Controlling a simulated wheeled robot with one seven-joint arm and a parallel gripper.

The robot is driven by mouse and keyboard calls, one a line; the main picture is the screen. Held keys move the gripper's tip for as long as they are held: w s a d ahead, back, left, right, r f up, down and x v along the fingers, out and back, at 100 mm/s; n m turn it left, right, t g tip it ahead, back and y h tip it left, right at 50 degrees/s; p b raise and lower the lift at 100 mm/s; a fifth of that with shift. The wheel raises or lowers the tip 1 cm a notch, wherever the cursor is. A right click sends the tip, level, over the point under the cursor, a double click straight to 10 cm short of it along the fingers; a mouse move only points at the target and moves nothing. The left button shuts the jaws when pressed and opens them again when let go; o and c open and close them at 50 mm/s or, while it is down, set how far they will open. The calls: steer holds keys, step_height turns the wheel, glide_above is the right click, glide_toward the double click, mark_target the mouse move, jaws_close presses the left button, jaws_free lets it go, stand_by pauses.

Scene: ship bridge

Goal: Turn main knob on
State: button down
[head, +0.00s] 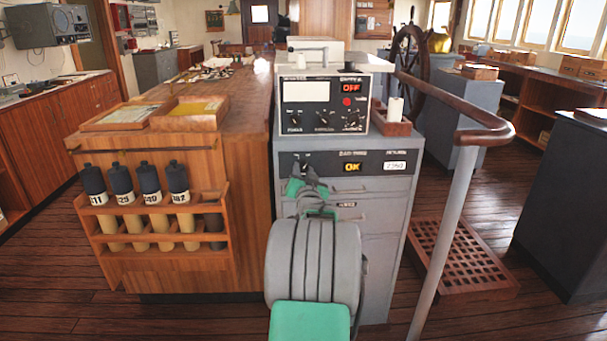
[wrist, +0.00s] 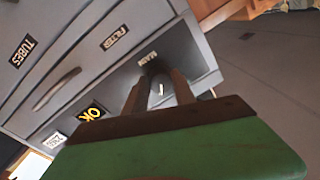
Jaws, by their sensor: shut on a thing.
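The main knob (wrist: 152,67) is small and dark, on the black strip of a grey cabinet, beside a label reading MAIN in the wrist view. My gripper (wrist: 157,76) has both fingertips around it and is shut on it. A lit yellow OK display (head: 352,167) is to the right on the strip.
An instrument box (head: 322,101) on the cabinet has knobs and a red OFF display. Cabinet drawers (head: 372,212) lie below the strip. A wooden rack (head: 155,238) with several dark-capped tubes is left. A handrail (head: 455,180) and a wooden grating (head: 462,262) are right.

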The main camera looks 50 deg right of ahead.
stand_by(0.3)
steer(key=c, duration=1)
jaws_free()
steer(key=shift+c, duration=0.2)
steer(key=v, duration=0.7)
steer(key=shift+s+a, duration=0.25)
steer(key=shift+a, duration=0.05)
